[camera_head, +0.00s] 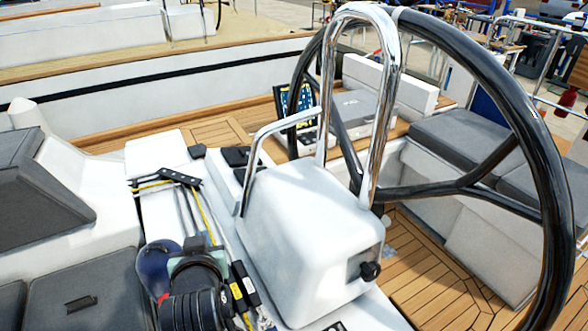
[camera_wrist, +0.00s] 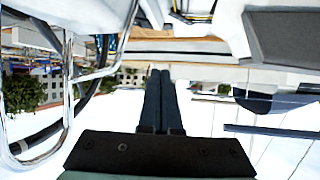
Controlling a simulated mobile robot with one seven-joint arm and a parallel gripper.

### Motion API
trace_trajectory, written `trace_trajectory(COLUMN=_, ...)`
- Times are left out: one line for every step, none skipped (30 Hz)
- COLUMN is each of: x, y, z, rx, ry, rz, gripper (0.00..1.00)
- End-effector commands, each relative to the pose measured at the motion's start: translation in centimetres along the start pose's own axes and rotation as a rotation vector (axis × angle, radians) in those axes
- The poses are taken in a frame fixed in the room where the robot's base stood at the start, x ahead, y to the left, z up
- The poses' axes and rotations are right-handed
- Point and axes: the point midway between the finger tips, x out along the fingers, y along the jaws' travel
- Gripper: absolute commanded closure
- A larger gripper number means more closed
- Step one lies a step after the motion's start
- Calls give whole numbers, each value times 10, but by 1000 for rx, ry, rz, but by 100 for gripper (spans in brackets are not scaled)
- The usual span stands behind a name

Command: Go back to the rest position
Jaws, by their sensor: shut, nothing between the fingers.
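My gripper (camera_wrist: 160,74) shows in the wrist view as two dark fingers lying side by side, shut with nothing between them. The wrist view is upside down, with the cockpit along its top and bright ground or sky below. In the head view my dark arm end with a teal part is at the lower left, left of the white steering pedestal (camera_head: 300,245). The fingers are hard to make out there. My gripper appears clear of the surfaces around it.
A large black steering wheel (camera_head: 545,160) and a chrome rail (camera_head: 385,90) rise by the pedestal. Ropes run from a black block (camera_head: 180,177) near my arm. Grey cushions (camera_head: 75,295) lie at left. The wooden floor (camera_head: 430,270) is clear at right.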

Motion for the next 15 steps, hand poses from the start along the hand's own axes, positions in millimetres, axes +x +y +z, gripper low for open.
trace_trajectory(x=-13, y=15, z=-38, rx=8, ry=99, rz=22, gripper=100)
trace_trajectory(x=-21, y=22, z=-58, rx=11, ry=154, rz=34, gripper=100)
trace_trajectory(x=-34, y=32, z=-84, rx=14, ry=227, rz=49, gripper=100)
trace_trajectory(x=-45, y=39, z=-103, rx=15, ry=281, rz=62, gripper=100)
trace_trajectory(x=-58, y=46, z=-122, rx=16, ry=338, rz=75, gripper=100)
trace_trajectory(x=-75, y=56, z=-146, rx=15, ry=410, rz=92, gripper=100)
trace_trajectory(x=-89, y=62, z=-163, rx=13, ry=466, rz=106, gripper=100)
trace_trajectory(x=-104, y=69, z=-179, rx=11, ry=520, rz=120, gripper=100)
trace_trajectory(x=-126, y=78, z=-200, rx=7, ry=594, rz=140, gripper=100)
trace_trajectory(x=-142, y=83, z=-214, rx=3, ry=649, rz=155, gripper=100)
trace_trajectory(x=-160, y=89, z=-228, rx=-2, ry=704, rz=171, gripper=100)
trace_trajectory(x=-185, y=96, z=-245, rx=-10, ry=778, rz=191, gripper=100)
trace_trajectory(x=-204, y=101, z=-256, rx=-16, ry=832, rz=207, gripper=100)
trace_trajectory(x=-223, y=104, z=-266, rx=-23, ry=885, rz=222, gripper=100)
trace_trajectory(x=-248, y=109, z=-278, rx=-33, ry=952, rz=242, gripper=100)
